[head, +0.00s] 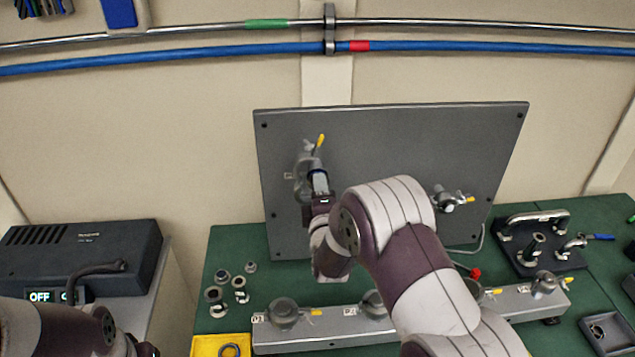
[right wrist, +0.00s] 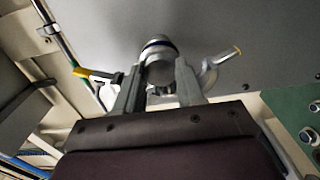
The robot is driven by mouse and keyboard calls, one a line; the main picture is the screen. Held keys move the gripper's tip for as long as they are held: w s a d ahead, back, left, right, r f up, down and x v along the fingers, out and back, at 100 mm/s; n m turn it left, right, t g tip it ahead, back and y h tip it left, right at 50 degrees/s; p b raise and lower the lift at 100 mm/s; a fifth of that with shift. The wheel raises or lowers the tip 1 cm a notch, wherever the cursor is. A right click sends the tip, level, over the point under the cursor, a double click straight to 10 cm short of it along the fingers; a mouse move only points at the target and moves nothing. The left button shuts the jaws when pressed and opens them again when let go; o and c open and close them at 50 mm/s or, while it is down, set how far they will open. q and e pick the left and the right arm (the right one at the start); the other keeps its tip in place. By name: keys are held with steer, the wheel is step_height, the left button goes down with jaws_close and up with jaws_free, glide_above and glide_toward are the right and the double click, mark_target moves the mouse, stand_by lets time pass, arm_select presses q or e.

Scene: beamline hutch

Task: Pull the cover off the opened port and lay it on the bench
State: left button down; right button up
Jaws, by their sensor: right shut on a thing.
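The grey upright panel (head: 400,150) stands at the back of the green bench (head: 232,246). On its left side is a port fitting (head: 303,170) with a yellow-tipped lever. My right gripper (head: 319,183) is at this fitting, partly hiding it. In the right wrist view my right gripper (right wrist: 158,92) is shut on a silver round cover (right wrist: 160,72). A dark ring shows at the far end of the cover. A curved clamp piece (right wrist: 210,76) with a yellow tip hangs open beside it. I cannot tell whether the cover still touches the port.
A second fitting (head: 448,200) is on the panel's right. A grey bar with capped ports (head: 330,338) lies along the bench front. Small metal parts (head: 216,294) and a yellow tray (head: 203,345) are at left. Green surface is free between the panel's left foot and these parts.

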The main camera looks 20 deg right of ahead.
steer(key=shift+s, duration=0.2)
stand_by(0.3)
steer(key=shift+s+a, duration=0.15)
steer(key=shift+s, duration=0.45)
steer(key=shift+s, duration=0.3)
steer(key=shift+s+a+p, duration=0.15)
steer(key=shift+s+a, duration=0.05)
steer(key=shift+s, duration=0.6)
steer(key=shift+s+a+p, duration=0.15)
steer(key=shift+s, duration=0.6)
steer(key=shift+s+a+p, duration=0.15)
steer(key=shift+s+a, duration=0.05)
steer(key=shift+s, duration=0.6)
steer(key=s+f+y+b, duration=0.1)
steer(key=s+f+b, duration=0.1)
steer(key=f, duration=0.4)
steer(key=s+f+n+y+b, duration=0.1)
steer(key=s+f+b, duration=0.1)
steer(key=f+b, duration=0.2)
steer(key=s+f+n+y+b, duration=0.1)
steer(key=f+b, duration=0.3)
steer(key=f, duration=0.6)
steer(key=shift+s+f, duration=0.2)
steer(key=shift+s, duration=0.3)
steer(key=shift+s+a+f, duration=0.1)
steer(key=shift+s+f, duration=0.1)
steer(key=shift+s, duration=0.05)
steer(key=shift+s+r, duration=0.1)
steer(key=shift+r, duration=0.05)
